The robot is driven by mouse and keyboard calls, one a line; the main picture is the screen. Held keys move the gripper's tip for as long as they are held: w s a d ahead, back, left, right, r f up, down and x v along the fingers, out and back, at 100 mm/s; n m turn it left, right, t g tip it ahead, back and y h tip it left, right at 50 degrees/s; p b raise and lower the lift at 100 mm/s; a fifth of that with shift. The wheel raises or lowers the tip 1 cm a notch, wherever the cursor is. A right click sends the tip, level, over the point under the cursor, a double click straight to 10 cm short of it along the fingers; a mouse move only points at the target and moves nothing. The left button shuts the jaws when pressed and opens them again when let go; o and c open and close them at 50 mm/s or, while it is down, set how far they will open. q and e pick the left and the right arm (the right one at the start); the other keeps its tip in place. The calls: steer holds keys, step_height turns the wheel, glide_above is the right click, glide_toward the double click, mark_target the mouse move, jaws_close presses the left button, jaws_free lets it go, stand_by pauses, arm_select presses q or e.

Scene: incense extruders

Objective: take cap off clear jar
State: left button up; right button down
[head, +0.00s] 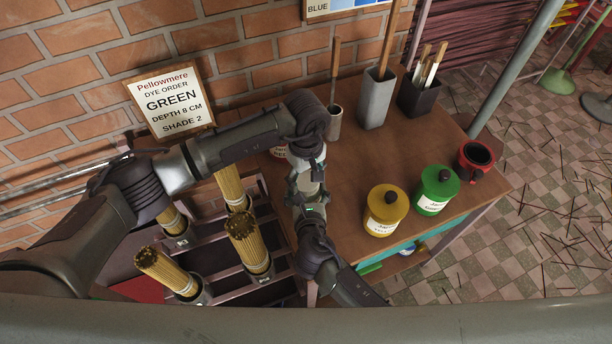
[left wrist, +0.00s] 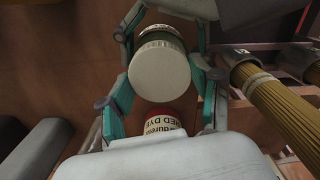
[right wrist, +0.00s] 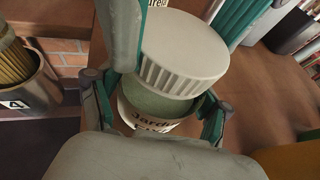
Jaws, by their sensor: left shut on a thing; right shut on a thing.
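The clear jar has a white ribbed cap (right wrist: 185,52) and grey-green contents above a pale label (right wrist: 150,122) in the right wrist view. My left gripper (head: 310,168) is shut on the cap from the far side. The cap's flat face (left wrist: 160,72) fills the middle of the left wrist view. My right gripper (head: 307,204) comes from the near side and is shut on the jar body (right wrist: 158,103), below the cap. The cap looks in line with the jar; I cannot tell whether they touch. In the head view the grippers hide most of the jar.
A red-lidded jar (left wrist: 165,122) stands close behind. Yellow (head: 386,210) and green (head: 437,190) jars and a red mug (head: 475,161) stand right. Brush holders (head: 376,99) stand at the back. Extruders with incense bundles (head: 246,240) are left. The bench between is clear.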

arm_select(q)
steer(key=n, duration=0.4)
steer(key=shift+n, duration=0.3)
steer(key=n, duration=0.8)
steer(key=shift+n, duration=0.4)
steer(key=n, duration=0.8)
steer(key=shift+n, duration=0.3)
steer(key=n, duration=0.4)
steer(key=shift+n, duration=0.3)
steer(key=n, duration=0.9)
steer(key=shift+a+n, duration=0.1)
steer(key=shift+n, duration=0.2)
steer(key=shift+r, duration=0.25)
